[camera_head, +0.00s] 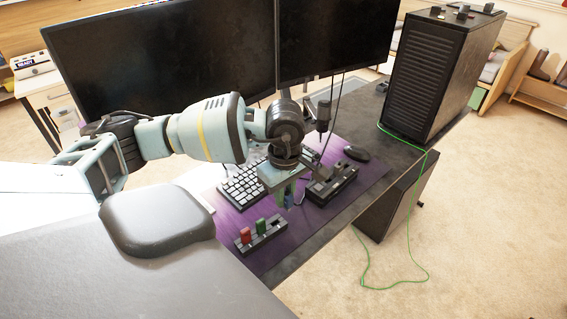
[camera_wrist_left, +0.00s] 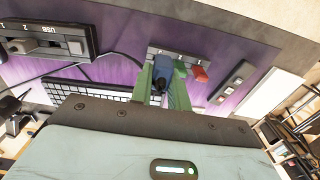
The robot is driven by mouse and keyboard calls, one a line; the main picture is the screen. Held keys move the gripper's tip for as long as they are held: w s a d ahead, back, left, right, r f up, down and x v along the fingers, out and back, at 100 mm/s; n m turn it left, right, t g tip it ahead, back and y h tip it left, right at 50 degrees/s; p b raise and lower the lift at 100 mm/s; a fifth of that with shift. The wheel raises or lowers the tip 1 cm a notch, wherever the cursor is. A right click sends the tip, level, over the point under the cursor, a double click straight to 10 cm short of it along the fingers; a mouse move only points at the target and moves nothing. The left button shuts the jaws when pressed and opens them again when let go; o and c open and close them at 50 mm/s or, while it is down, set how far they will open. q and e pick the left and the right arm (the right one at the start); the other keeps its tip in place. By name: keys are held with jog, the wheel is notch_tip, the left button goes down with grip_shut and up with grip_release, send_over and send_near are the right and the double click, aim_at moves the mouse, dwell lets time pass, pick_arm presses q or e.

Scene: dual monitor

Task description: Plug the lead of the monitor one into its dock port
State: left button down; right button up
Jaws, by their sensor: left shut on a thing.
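My left gripper (camera_head: 284,192) points down over the desk mat. Its green fingers are shut on a blue plug (camera_wrist_left: 162,72), which also shows low between them in the head view (camera_head: 289,201). The plug is near the right end of a small grey holder (camera_head: 262,238); I cannot tell how far above it. A red plug (camera_head: 245,235) and a green plug (camera_head: 261,226) stand upright in the holder. The dark dock (camera_head: 334,184) lies right of the gripper; its port labels show in the left wrist view (camera_wrist_left: 48,40). My right gripper is not in view.
Two dark monitors (camera_head: 165,60) (camera_head: 335,38) stand behind. A keyboard (camera_head: 240,190) lies left of the gripper, a mouse (camera_head: 356,153) behind the dock. A black computer tower (camera_head: 435,75) stands right, with a green cable (camera_head: 427,200) hanging down. The purple mat (camera_head: 310,222) has bare room between holder and dock.

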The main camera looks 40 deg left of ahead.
pick_arm(q)
jog(key=s+d+r+m, duration=0.1)
jog(key=s+d+m, duration=0.2)
jog(key=d+m, duration=0.3)
jog(key=s+d+r+m, duration=0.2)
jog(key=d+m, duration=0.4)
jog(key=m, duration=0.4)
jog(key=shift+s+d+r+m, duration=0.25)
jog(key=shift+s+m, duration=0.15)
jog(key=shift+s, duration=0.45)
